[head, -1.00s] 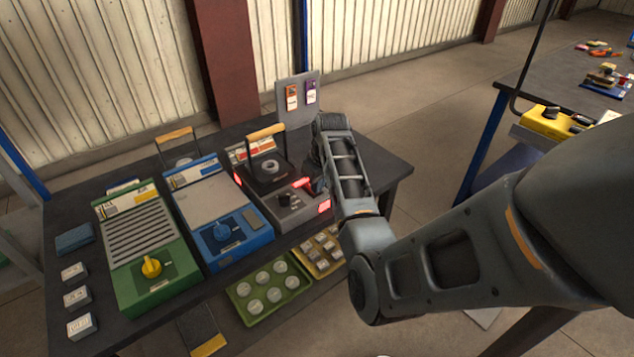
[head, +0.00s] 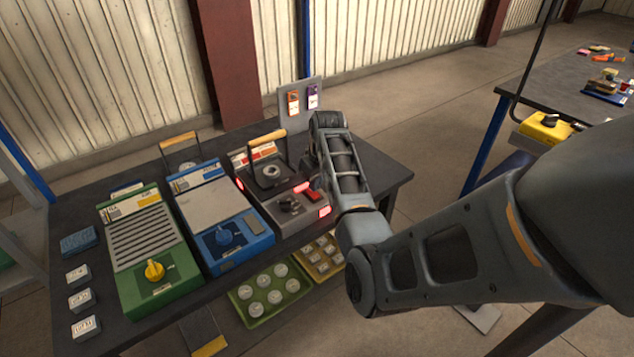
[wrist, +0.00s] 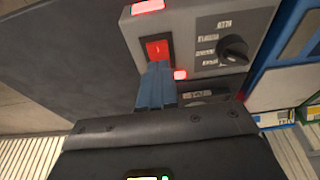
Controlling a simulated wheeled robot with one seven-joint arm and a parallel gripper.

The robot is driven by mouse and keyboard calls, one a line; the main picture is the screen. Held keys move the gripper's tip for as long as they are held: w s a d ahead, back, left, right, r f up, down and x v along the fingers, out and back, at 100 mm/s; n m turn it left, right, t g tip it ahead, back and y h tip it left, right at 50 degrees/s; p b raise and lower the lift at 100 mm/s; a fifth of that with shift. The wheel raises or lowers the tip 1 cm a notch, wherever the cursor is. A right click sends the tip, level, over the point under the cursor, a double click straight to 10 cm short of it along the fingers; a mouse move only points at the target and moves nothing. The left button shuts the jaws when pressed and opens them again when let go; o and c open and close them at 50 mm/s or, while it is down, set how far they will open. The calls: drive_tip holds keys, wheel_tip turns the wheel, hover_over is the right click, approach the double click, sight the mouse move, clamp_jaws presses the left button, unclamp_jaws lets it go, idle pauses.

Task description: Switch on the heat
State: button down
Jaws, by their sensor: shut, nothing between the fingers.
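The grey pit furnace (head: 268,214) stands at the right end of the row on the bench. Its red rocker switch (head: 314,196) is on the front right of its panel, and it also shows in the wrist view (wrist: 157,49). A black dial (head: 290,205) sits beside the switch, with markings around it in the wrist view (wrist: 233,50). Red lights (head: 324,211) glow on the housing. My gripper (wrist: 157,68) is shut and empty, its blue fingertips at the lower edge of the switch. I cannot tell whether they touch it. My arm hides the gripper's tips in the head view.
A blue unit (head: 235,250) and a green unit (head: 130,285) stand to the left. The furnace's raised wooden handle (head: 267,138) is close to my arm. A board with two tags (head: 302,88) stands behind. Trays of small pieces (head: 245,311) lie below the front edge.

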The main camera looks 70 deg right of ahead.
drive_tip(key=s+a+p+v, duration=0.1)
drive_tip(key=v, duration=1.1)
drive_tip(key=shift+s, duration=0.45)
drive_tip(key=shift+f, duration=0.1)
drive_tip(key=s+a+f+n+t+h, duration=0.2)
drive_tip(key=s+a+f+h, duration=0.1)
drive_tip(key=a+f, duration=0.55)
drive_tip(key=s+a+n+t, duration=0.2)
drive_tip(key=s+a+t, duration=0.25)
drive_tip(key=a, duration=0.75)
drive_tip(key=s+a+r+n+t+y, duration=0.2)
drive_tip(key=s+a+r+t+y, duration=0.2)
drive_tip(key=s+a+r, duration=1.1)
drive_tip(key=a+r+t, duration=0.2)
drive_tip(key=a, duration=0.2)
drive_tip(key=shift+s+a, duration=0.15)
drive_tip(key=shift+s, duration=0.05)
